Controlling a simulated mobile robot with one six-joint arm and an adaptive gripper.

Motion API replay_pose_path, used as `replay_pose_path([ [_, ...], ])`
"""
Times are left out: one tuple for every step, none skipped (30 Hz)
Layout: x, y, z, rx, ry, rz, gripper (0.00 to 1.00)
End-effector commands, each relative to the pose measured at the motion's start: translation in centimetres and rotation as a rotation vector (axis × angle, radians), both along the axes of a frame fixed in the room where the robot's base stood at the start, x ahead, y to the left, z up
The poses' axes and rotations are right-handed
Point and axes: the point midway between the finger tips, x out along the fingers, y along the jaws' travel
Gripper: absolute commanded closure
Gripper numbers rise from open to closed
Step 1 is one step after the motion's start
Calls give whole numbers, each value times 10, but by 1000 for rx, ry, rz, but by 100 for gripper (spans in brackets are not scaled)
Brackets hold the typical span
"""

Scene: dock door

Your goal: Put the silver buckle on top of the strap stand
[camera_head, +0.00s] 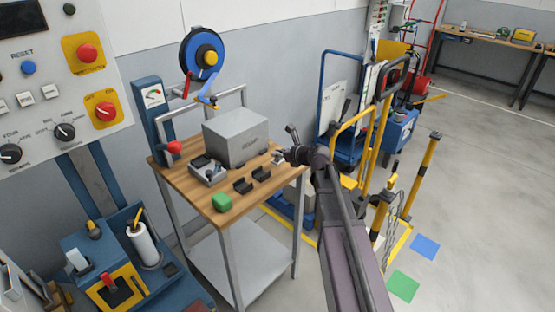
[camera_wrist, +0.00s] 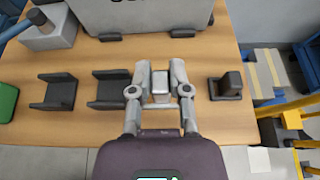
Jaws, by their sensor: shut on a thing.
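The silver buckle (camera_wrist: 160,84) shows in the wrist view as a small pale metal block. It is between the two fingers of my gripper (camera_wrist: 161,66), which is shut on it. In the head view, my gripper (camera_head: 281,157) is at the right end of the wooden table. I cannot tell for sure which piece is the strap stand. A small dark piece with an upright block (camera_wrist: 228,86) stands just right of the fingers in the wrist view. Two dark open brackets (camera_wrist: 108,90) (camera_wrist: 55,92) stand to the left, both empty.
A large grey box (camera_head: 237,137) stands at the back of the wooden table (camera_head: 197,203). A silver base with a post (camera_wrist: 48,27) and a green block (camera_head: 222,202) are on the left. Yellow rails (camera_head: 380,212) stand to the right of the table.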

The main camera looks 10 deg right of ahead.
Motion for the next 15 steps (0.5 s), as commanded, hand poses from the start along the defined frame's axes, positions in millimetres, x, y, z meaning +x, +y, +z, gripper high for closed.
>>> replay_pose_path([
  [6,0,-1,0,0,0,100],
  [7,0,-1,0,0,0,100],
  [8,0,-1,0,0,0,100],
  [9,0,-1,0,0,0,100],
  [9,0,-1,0,0,0,100],
  [9,0,-1,0,0,0,100],
  [9,0,-1,0,0,0,100],
  [8,0,-1,0,0,0,100],
  [8,0,-1,0,0,0,100],
  [8,0,-1,0,0,0,100],
  [8,0,-1,0,0,0,100],
  [8,0,-1,0,0,0,100],
  [8,0,-1,0,0,0,100],
  [9,0,-1,0,0,0,100],
  [10,0,-1,0,0,0,100],
])
